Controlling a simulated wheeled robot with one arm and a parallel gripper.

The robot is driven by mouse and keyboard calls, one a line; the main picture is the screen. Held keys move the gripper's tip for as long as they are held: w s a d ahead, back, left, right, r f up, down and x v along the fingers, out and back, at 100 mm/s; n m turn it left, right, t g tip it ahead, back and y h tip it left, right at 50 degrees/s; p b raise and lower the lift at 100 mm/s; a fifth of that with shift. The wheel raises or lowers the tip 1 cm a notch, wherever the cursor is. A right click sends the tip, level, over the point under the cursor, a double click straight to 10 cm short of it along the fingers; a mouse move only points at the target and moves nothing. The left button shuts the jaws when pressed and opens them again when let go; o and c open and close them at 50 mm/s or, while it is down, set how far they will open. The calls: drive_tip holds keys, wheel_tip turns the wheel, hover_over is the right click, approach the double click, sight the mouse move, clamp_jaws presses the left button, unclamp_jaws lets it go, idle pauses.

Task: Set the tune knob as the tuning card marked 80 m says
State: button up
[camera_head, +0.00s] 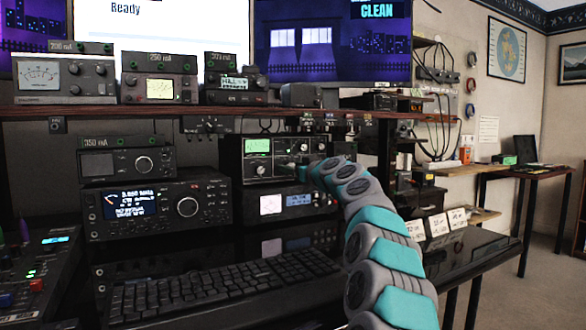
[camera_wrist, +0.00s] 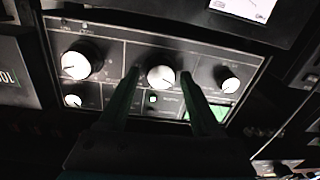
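The tuner (camera_head: 257,160) is a black box with a lit green meter, on the shelf unit at the middle of the head view. In the wrist view its panel (camera_wrist: 110,45) shows several pale-faced knobs; the labels are too blurred to tell which is the tune knob. My gripper (camera_wrist: 159,76) is open, one dark finger on each side of the middle knob (camera_wrist: 161,76). A thin gap shows between each finger and the knob. In the head view my arm partly hides the tuner's right side. Small white cards (camera_head: 437,224) stand at the desk's right; their writing is unreadable.
Another radio (camera_head: 290,203) sits just below the tuner. A large radio (camera_head: 160,207) stands to its left, and a keyboard (camera_head: 220,288) lies in front. A shelf (camera_head: 215,111) with more devices runs above. My arm passes close to the cards.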

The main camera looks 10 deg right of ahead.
clamp_jaws()
idle(0.3)
drive_tip(key=shift+m, duration=0.3)
drive_tip(key=m+p, duration=0.2)
drive_tip(key=m, duration=0.6)
drive_tip(key=m+p, duration=0.1)
drive_tip(key=m, duration=0.6)
drive_tip(key=shift+d+m+t+h+p, duration=0.15)
drive_tip(key=shift+m+t+h+p, duration=0.15)
drive_tip(key=shift+m+t+p, duration=0.1)
drive_tip(key=shift+f+m, duration=0.15)
drive_tip(key=shift+m, duration=0.55)
